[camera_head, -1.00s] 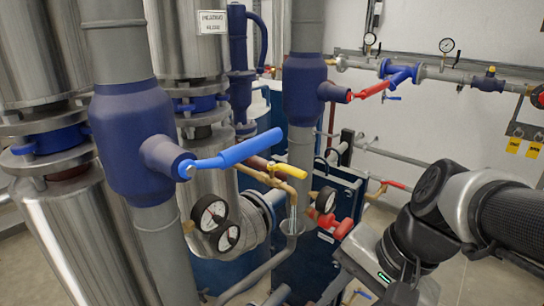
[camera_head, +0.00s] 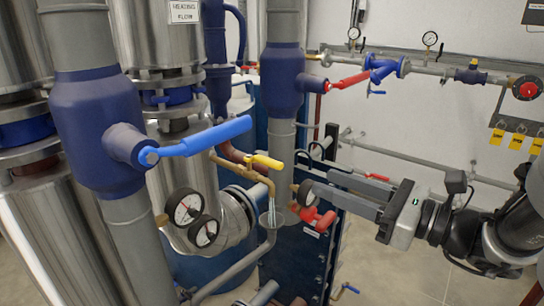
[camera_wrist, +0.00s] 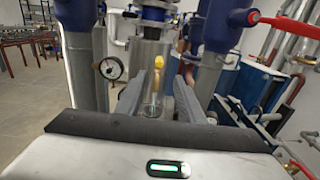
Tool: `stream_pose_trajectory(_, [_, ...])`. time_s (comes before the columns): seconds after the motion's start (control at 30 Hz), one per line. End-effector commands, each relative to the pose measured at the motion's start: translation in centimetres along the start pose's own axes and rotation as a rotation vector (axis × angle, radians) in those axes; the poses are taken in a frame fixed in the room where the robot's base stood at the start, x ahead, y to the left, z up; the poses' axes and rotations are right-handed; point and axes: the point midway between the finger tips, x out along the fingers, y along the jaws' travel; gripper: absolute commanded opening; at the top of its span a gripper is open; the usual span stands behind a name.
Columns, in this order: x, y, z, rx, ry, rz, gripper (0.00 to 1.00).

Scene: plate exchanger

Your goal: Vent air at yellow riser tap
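The yellow tap handle (camera_head: 264,161) sits on a thin brass pipe (camera_head: 238,168) beside the riser, right of the large blue valve lever. The pipe bends down over a small funnel (camera_head: 273,222). A pale, clear streak (camera_head: 271,208) shows between the pipe outlet and the funnel; I cannot tell surely whether it is flowing water. My gripper (camera_head: 320,184) is to the right of the tap, fingers pointing left towards it, apart and empty.
A blue lever (camera_head: 205,137) juts out left of the tap. Pressure gauges (camera_head: 184,207) stand below it, and one gauge (camera_head: 306,193) is close to my fingertips. A red fitting (camera_head: 318,219) lies below them. A red lever (camera_head: 350,80) is above. Floor at right is open.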

Motion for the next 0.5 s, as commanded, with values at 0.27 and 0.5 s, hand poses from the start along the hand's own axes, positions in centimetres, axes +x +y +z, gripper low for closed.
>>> stream_pose_trajectory(0.27, [6.3,0.2,0.0,0.0,0.002,0.008,0.35])
stream_pose_trajectory(0.5, [11.3,0.2,0.0,-0.001,0.002,0.006,0.35])
